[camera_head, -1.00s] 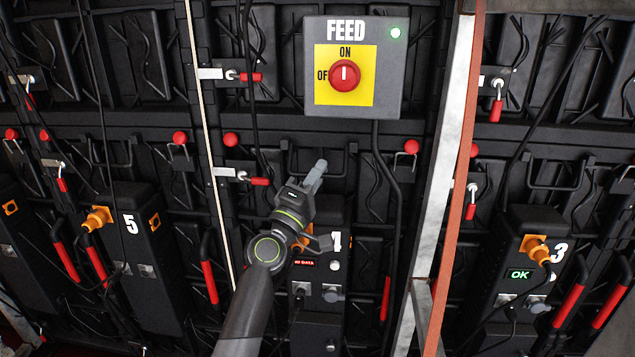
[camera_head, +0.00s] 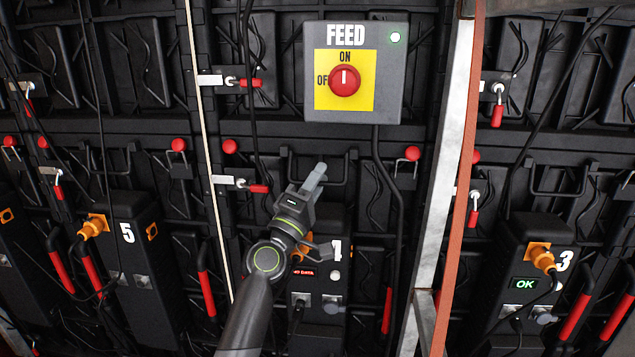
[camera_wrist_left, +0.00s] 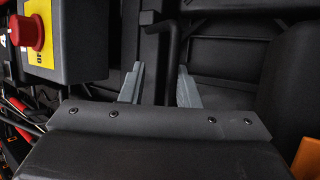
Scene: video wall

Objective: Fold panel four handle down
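Panel four carries a black power box with a partly hidden number 4 (camera_head: 337,251), below the FEED box. The panel's black U-shaped handle (camera_head: 355,165) is above that box, partly hidden by my gripper. My left gripper (camera_head: 318,176) points up at the handle's middle. In the left wrist view, its two grey fingers (camera_wrist_left: 160,92) are apart, with nothing visibly clamped between them. My right gripper is not in view.
The grey FEED box (camera_head: 390,80) with a red knob (camera_head: 345,80) is above the gripper. A black cable (camera_head: 385,170) hangs to the right. A metal upright (camera_head: 440,180) with an orange strip stands farther right. Red-tipped latches (camera_head: 258,188) flank the panel.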

